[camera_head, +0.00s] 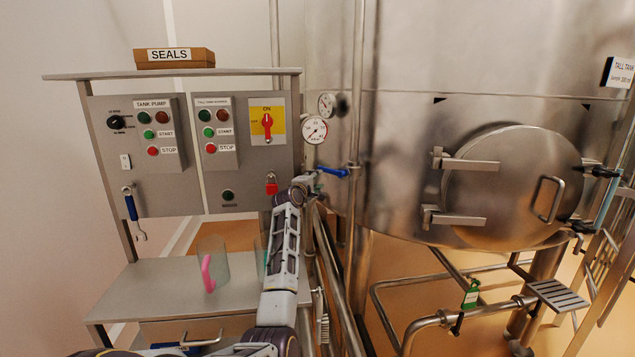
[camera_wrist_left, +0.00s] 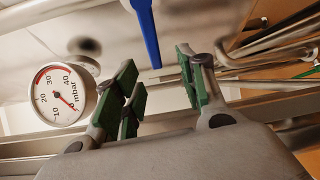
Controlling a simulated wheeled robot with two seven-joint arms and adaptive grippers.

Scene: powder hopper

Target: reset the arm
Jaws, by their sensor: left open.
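My left arm (camera_head: 282,250) reaches up from the bottom of the head view, past the right side of the control panel. My left gripper (camera_head: 311,182) is at its far end, just below and left of a blue valve handle (camera_head: 334,171). In the left wrist view the gripper (camera_wrist_left: 165,82) is open, its green-padded fingers apart and nothing clamped between them. The blue handle (camera_wrist_left: 147,32) points down toward the gap between the fingertips; whether it touches a finger I cannot tell. My right gripper is not in view.
A pressure gauge (camera_head: 314,129), also in the left wrist view (camera_wrist_left: 61,97), is close to the gripper. The control panel (camera_head: 180,185) stands left, above a shelf (camera_head: 150,285) with a clear jug (camera_head: 216,262). The large steel tank (camera_head: 410,180) and pipes fill the right.

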